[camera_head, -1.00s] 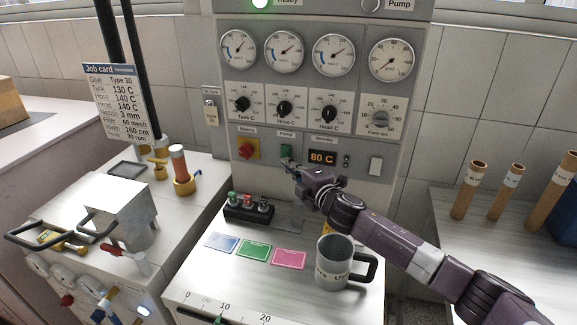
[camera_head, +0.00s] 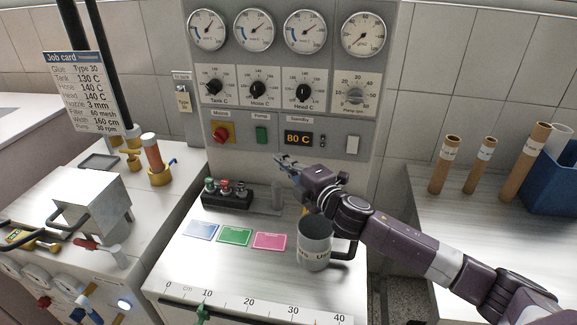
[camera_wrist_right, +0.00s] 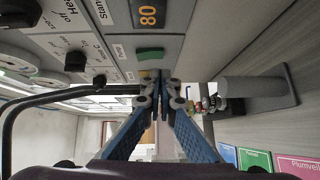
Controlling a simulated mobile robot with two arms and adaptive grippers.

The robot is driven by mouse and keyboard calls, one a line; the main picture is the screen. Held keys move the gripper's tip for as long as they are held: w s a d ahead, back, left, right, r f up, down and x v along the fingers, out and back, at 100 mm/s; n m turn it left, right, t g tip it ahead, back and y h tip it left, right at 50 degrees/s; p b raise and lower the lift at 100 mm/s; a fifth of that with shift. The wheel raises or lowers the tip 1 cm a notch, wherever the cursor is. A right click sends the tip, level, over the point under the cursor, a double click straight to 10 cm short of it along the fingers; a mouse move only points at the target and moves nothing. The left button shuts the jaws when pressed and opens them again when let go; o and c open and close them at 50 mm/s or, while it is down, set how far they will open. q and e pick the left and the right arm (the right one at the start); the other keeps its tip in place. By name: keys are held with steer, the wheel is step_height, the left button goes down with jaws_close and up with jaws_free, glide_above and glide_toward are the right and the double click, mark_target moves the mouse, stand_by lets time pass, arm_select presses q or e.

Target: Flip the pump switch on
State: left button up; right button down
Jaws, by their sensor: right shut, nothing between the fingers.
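The green pump switch (camera_head: 261,135), under the label "Pump", is on the grey control panel (camera_head: 222,155) between the red mains knob and the orange display. It shows fully in the head view and also in the right wrist view (camera_wrist_right: 150,54). I cannot tell which way it is tipped. My right gripper (camera_head: 280,161) is shut and empty, a little below and to the right of the switch, apart from it. In the right wrist view the blue fingers (camera_wrist_right: 165,88) are together. My left gripper is not in view.
The red mains knob (camera_head: 222,132) and the 80 C display (camera_head: 298,139) flank the switch. Below are a black button box (camera_head: 228,197), a grey mug (camera_head: 314,249) near my right forearm, and coloured cards (camera_head: 235,236). Cardboard tubes (camera_head: 480,164) stand at right.

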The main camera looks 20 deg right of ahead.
steer(key=shift+s+d, duration=0.15)
steer(key=shift+s, duration=0.65)
steer(key=shift+s+d, duration=0.1)
steer(key=shift+s, duration=0.7)
